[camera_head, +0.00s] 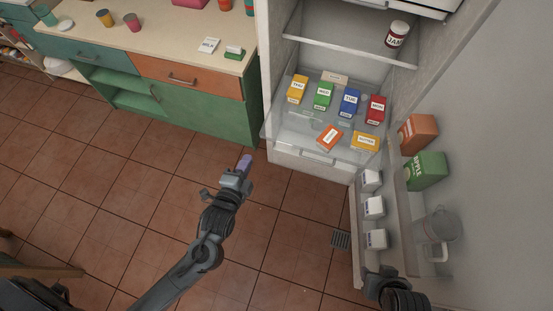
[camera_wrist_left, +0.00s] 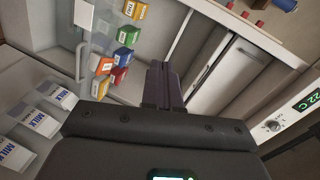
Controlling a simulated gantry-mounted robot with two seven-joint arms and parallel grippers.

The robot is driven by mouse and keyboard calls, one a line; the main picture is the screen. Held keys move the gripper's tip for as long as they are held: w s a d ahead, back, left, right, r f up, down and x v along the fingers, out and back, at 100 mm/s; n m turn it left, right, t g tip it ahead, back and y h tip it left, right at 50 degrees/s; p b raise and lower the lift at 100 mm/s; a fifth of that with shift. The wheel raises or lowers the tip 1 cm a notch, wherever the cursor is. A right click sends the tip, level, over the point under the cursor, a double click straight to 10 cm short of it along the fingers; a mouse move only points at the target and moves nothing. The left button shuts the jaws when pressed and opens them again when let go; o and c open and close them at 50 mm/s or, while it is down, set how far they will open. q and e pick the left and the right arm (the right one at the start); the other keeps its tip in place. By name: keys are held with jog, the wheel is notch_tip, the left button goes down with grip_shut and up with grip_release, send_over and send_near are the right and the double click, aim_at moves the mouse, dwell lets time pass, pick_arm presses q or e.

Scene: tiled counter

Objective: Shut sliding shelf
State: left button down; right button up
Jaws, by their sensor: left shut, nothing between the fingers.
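The fridge's clear sliding shelf (camera_head: 282,128) is pulled out toward the open door side, with several small coloured cartons standing or lying on it. My left gripper (camera_head: 244,163) is shut and empty, in front and to the left of the shelf, apart from it in the head view. Its closed dark fingers (camera_wrist_left: 163,85) show in the left wrist view, with cartons (camera_wrist_left: 122,57) beyond them to the left. My right arm's dark end (camera_head: 388,284) shows at the bottom edge by the door; its fingers cannot be made out.
The open fridge door (camera_head: 480,150) on the right holds white milk cartons (camera_head: 373,207), an orange box, a green apple carton (camera_head: 427,170) and a bucket. A jam jar (camera_head: 396,34) stands on an upper shelf. A green and orange cabinet (camera_head: 190,110) is at left.

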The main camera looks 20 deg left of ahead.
pick_arm(q)
jog(key=w+d+f+m+t+b, duration=0.1)
jog(key=w+f+b, duration=0.1)
jog(key=f+b, duration=0.7)
jog(key=w+d+f+m+t+b, duration=0.1)
jog(key=f+b, duration=0.7)
jog(key=f, duration=0.2)
jog(key=b, duration=0.8)
send_near(279, 143)
jog(key=shift+m+t, duration=0.4)
jog(key=w+b, duration=0.1)
jog(key=w, duration=0.1)
jog(key=w+b, duration=0.1)
jog(key=w+f+b, duration=0.1)
jog(key=w, duration=0.1)
jog(key=shift+w+a+f+b, duration=0.1)
jog(key=shift+w+a+b, duration=0.2)
jog(key=shift+b, duration=0.1)
jog(key=shift+w, duration=0.55)
jog(key=shift+a, duration=0.1)
